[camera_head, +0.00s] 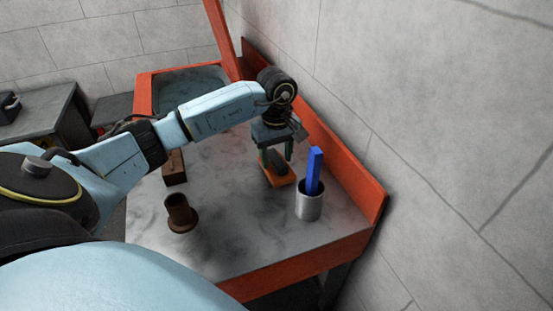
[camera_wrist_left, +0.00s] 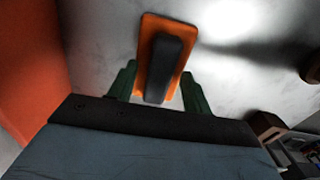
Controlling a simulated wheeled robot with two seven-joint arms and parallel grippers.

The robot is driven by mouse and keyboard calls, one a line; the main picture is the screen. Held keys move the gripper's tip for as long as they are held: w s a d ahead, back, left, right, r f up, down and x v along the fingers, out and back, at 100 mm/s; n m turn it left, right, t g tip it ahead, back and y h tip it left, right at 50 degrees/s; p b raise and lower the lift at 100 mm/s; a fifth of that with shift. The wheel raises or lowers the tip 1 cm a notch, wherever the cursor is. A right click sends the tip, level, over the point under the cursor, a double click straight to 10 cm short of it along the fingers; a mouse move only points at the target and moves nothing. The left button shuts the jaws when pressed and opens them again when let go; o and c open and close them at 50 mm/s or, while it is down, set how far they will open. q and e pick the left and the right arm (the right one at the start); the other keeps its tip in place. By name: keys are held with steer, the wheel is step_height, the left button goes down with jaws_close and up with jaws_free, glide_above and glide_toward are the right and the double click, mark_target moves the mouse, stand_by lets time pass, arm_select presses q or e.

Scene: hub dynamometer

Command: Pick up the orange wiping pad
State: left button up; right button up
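The orange wiping pad (camera_head: 283,178) lies flat on the table near the orange back wall, with a dark handle block on top. In the left wrist view the pad (camera_wrist_left: 146,48) shows its dark handle (camera_wrist_left: 163,68) lengthwise along it. My left gripper (camera_head: 275,160) points down over the pad. Its green fingers stand apart on either side of the handle in the left wrist view (camera_wrist_left: 160,88), with a gap on both sides. Whether the fingertips reach down to handle height is hard to tell. My right gripper is not in view.
A grey cup (camera_head: 309,205) holding a blue bar (camera_head: 314,170) stands close to the pad. A brown flanged cylinder (camera_head: 180,213) and a brown block (camera_head: 174,168) stand on the marbled table (camera_head: 235,245). An orange-framed basin (camera_head: 190,80) is at the back.

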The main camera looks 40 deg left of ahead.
mark_target(276, 158)
arm_select(q)
steer(key=c, duration=0.9)
step_height(276, 158, up, 10)
steer(key=shift+r+p, duration=0.1)
steer(key=shift+p, duration=0.25)
steer(key=shift+c, duration=0.2)
